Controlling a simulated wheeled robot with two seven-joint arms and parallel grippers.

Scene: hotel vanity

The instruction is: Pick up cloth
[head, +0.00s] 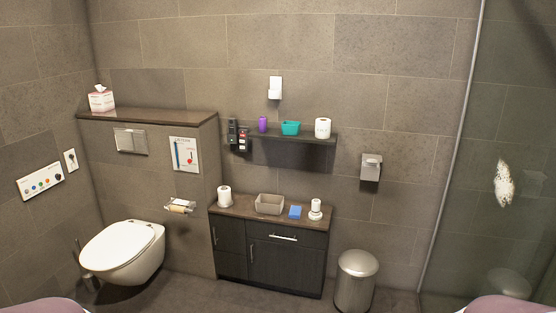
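A small blue item (295,212), which looks like a folded cloth or a sponge, lies on the brown top of the dark vanity cabinet (268,256). It is between a beige open box (269,205) and a small white roll on a stand (316,208). No other cloth is clear to see. Neither of my grippers is in view, and nothing covers the blue item.
A white toilet (124,251) stands at the left, with a brush beside it. A metal bin (356,280) stands right of the cabinet. A shelf (290,136) hangs above the cabinet. A glass panel (500,150) is at the right. Floor shows in front of the cabinet.

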